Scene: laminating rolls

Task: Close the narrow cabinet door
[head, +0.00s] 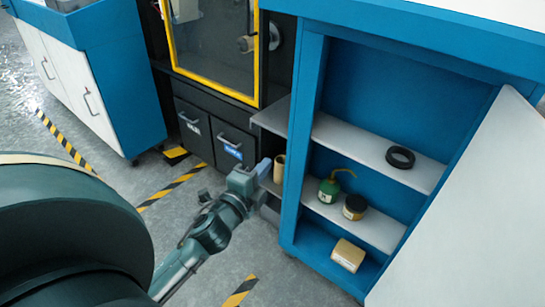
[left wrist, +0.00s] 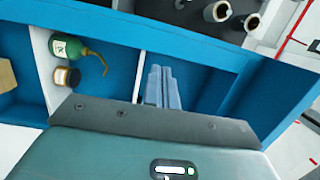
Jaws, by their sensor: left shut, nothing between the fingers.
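The narrow blue cabinet (head: 296,150) stands open in the head view. Its white door (head: 460,215) is swung out to the right, and the shelves inside show. My left gripper (head: 262,168) is shut and empty, at the left of the cabinet's front side edge in the picture. In the left wrist view the shut fingers (left wrist: 162,88) point towards the blue cabinet frame, with the shelf items to their left. I cannot tell whether they touch it. The door is not clearly seen in the left wrist view. My right gripper is not in view.
The shelves hold a black ring (head: 400,157), a green oil can (head: 329,190), a dark jar (head: 355,207) and a small box (head: 348,255). A yellow-framed machine (head: 212,50) stands behind. A blue and white cabinet (head: 125,80) is at left. Striped floor (head: 170,190) lies between.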

